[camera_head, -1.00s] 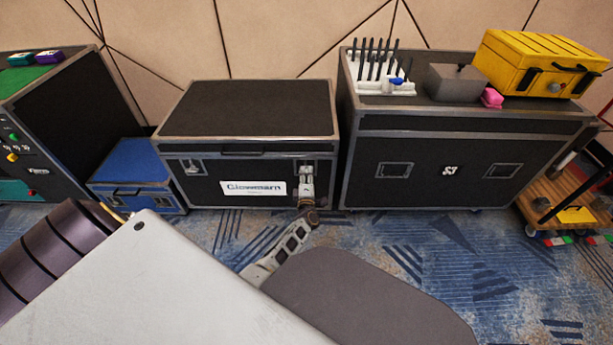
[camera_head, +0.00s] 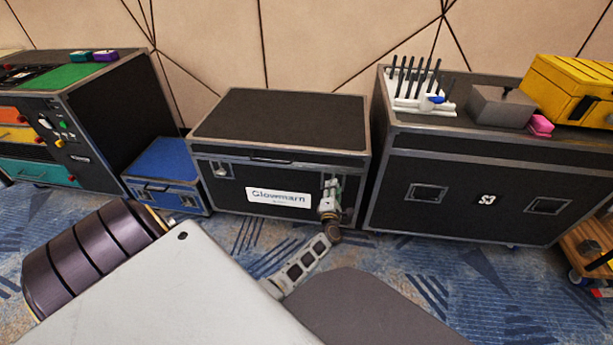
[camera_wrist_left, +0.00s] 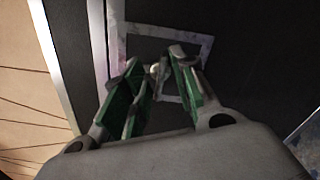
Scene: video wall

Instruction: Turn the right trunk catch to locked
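The trunk (camera_head: 262,118) is a black case with metal edges and a "Glowmarn" label. It stands closed on the carpet in the head view. Its left catch (camera_head: 220,170) shows in plain sight. The right catch sits on the front face, mostly hidden behind my left gripper (camera_head: 331,192). In the left wrist view a metal catch plate (camera_wrist_left: 205,48) is ahead, with a small pale catch piece (camera_wrist_left: 155,71) between the green-padded fingers. My left gripper (camera_wrist_left: 158,68) is open, its fingertips around that piece; contact cannot be told. My right gripper is not seen.
A blue case (camera_head: 165,165) stands left of the trunk. A larger black case (camera_head: 470,170) stands close on the right, bearing a white rack (camera_head: 405,104), a grey box (camera_head: 500,107) and a yellow case (camera_head: 570,90). Patterned carpet (camera_head: 400,275) lies open in front.

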